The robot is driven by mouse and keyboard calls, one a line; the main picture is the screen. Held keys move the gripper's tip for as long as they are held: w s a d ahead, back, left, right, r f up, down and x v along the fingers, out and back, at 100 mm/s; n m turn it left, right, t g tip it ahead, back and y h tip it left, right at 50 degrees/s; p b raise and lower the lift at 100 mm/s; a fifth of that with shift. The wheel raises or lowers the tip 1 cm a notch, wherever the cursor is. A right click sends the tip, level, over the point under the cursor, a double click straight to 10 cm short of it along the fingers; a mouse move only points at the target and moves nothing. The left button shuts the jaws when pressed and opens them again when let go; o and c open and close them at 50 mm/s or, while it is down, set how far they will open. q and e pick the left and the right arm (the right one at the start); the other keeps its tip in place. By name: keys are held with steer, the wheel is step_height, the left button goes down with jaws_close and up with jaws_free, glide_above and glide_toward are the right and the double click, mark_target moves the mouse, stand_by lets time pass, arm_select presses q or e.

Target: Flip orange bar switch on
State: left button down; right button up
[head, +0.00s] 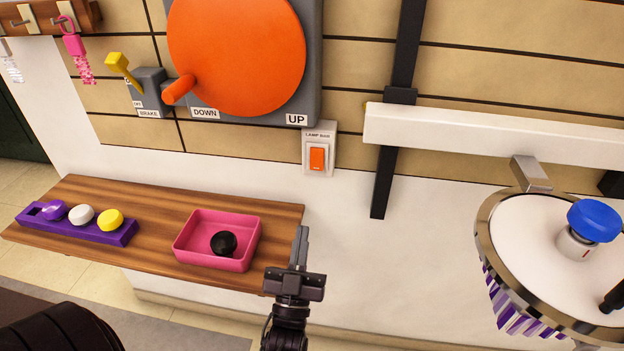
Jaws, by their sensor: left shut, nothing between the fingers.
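The orange bar switch (317,159) is a small orange rocker in a white wall plate labelled "LAMP BAR", below the grey panel. I cannot tell which way the rocker is tipped. My left gripper (301,235) points up toward the wall, with its fingers shut and empty. In the head view its tips show below and slightly left of the switch, apart from it, near the right end of the wooden shelf. My right gripper does not show.
A large orange disc (237,50) with a handle and a yellow brake lever (122,67) are above left. The wooden shelf (150,203) bears a pink tray (190,246) and a purple holder (105,234). A white rail (480,130) and round table (530,240) are right.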

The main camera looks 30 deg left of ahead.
mark_target(315, 162)
arm_select(q)
steer(key=p+x, duration=0.1)
steer(key=x, duration=0.3)
steer(key=f+p+x, duration=0.1)
steer(key=x, duration=0.3)
steer(key=w+f+p+x, duration=0.1)
steer(key=x, duration=0.3)
steer(key=shift+w+a+r, duration=0.2)
steer(key=shift+w+a, duration=0.1)
steer(key=shift+w+a+f, duration=0.1)
steer(key=shift+w, duration=0.2)
